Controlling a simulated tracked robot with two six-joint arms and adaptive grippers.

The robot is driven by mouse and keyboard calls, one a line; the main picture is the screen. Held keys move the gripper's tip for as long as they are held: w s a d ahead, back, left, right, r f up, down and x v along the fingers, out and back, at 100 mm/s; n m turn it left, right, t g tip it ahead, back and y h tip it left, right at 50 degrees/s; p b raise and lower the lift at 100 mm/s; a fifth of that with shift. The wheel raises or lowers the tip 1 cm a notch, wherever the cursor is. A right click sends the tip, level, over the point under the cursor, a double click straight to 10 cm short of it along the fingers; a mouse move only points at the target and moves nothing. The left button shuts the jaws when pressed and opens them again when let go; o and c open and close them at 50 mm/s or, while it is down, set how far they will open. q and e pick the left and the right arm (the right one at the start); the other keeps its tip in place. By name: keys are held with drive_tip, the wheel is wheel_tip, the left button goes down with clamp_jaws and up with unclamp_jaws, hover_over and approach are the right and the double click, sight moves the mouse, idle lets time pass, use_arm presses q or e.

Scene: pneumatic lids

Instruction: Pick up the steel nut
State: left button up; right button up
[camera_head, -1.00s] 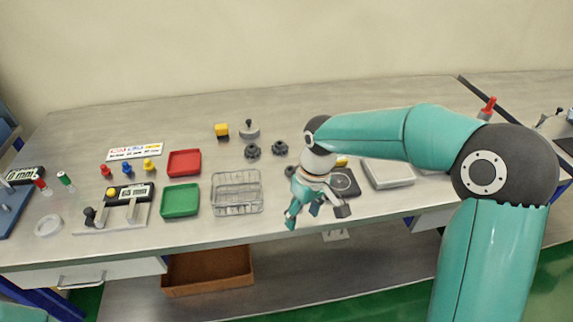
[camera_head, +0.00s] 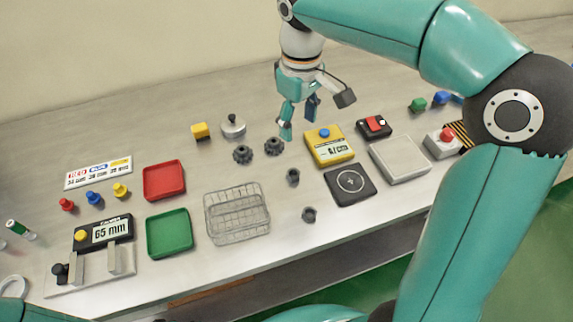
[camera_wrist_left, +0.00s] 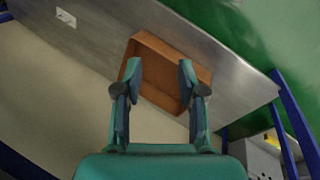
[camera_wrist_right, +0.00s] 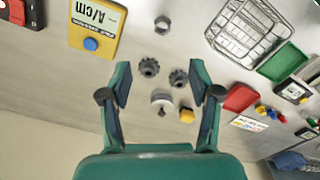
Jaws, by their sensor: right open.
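Two small grey nut-like pieces stand on the bench in the head view: one (camera_head: 293,177) right of the wire basket, the other (camera_head: 309,214) nearer the front edge. I cannot tell which is the steel nut. A grey hexagonal piece (camera_wrist_right: 162,24) also shows at the top of the right wrist view. My right gripper (camera_head: 299,122) is open and empty, pointing down above the back of the bench, beyond both pieces. Its spread fingers show in the right wrist view (camera_wrist_right: 160,85). My left gripper (camera_wrist_left: 158,75) is open and empty, away from the pieces.
Two dark knobs (camera_head: 242,154) (camera_head: 273,146), a steel disc with a knob (camera_head: 233,127) and a yellow block (camera_head: 200,131) lie near the right gripper. The wire basket (camera_head: 237,212), yellow meter (camera_head: 329,146) and black pad (camera_head: 349,185) flank the nut-like pieces. An orange-brown bin (camera_wrist_left: 165,70) sits low.

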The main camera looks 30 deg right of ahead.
hover_over(293, 173)
drive_tip(key=f, duration=1.1)
drive_tip(key=shift+s+d, duration=0.15)
drive_tip(key=shift+d, duration=0.2)
drive_tip(key=shift+w+a+f+p, duration=0.1)
drive_tip(key=shift+a+f+p, duration=0.1)
drive_tip(key=shift+f, duration=1.15)
drive_tip(key=shift+w+a+f+p, duration=0.1)
drive_tip(key=shift+f+p, duration=0.05)
drive_tip(key=shift+f, duration=1.2)
clamp_jaws()
drive_tip(key=shift+r, duration=0.2)
